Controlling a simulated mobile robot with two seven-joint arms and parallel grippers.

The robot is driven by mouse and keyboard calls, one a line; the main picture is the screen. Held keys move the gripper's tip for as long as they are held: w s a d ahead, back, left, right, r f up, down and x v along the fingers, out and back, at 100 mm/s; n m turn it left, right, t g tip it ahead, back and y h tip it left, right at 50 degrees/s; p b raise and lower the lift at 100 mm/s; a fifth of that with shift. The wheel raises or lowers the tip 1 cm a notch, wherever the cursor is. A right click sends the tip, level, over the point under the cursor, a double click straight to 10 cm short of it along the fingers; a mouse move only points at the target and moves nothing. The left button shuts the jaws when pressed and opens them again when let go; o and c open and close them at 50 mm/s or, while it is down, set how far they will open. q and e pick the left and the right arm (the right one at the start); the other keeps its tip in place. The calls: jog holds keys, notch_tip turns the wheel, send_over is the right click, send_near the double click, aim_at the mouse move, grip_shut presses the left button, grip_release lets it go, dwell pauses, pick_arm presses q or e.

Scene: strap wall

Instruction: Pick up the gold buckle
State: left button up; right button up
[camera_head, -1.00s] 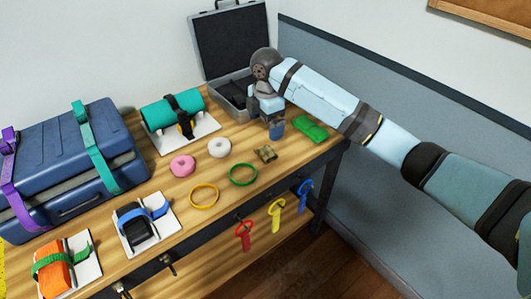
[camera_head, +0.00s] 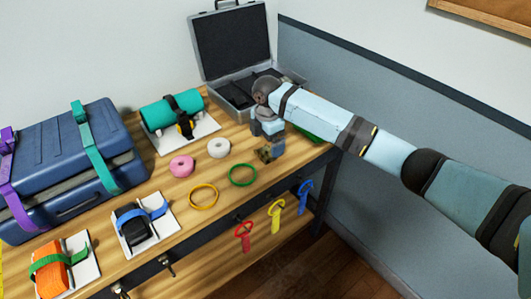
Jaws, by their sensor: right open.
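The gold buckle (camera_head: 264,154) lies on the wooden table near its right end. My right gripper (camera_head: 269,147) points down right at it, and its fingers hide part of the buckle. The jaws are open. I cannot tell whether the fingers touch the buckle or stand on both sides of it. My left gripper is not in view.
A green ring (camera_head: 243,175), a yellow ring (camera_head: 204,197), a white roll (camera_head: 219,148) and a pink roll (camera_head: 182,166) lie to the left. An open grey case (camera_head: 232,98) stands behind. A green bundle (camera_head: 308,134) is mostly hidden by my arm.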

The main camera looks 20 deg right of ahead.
aim_at(267, 149)
notch_tip(267, 149, down, 3)
jog(key=shift+f, duration=0.15)
jog(key=c, duration=1.1)
jog(key=shift+o, duration=0.2)
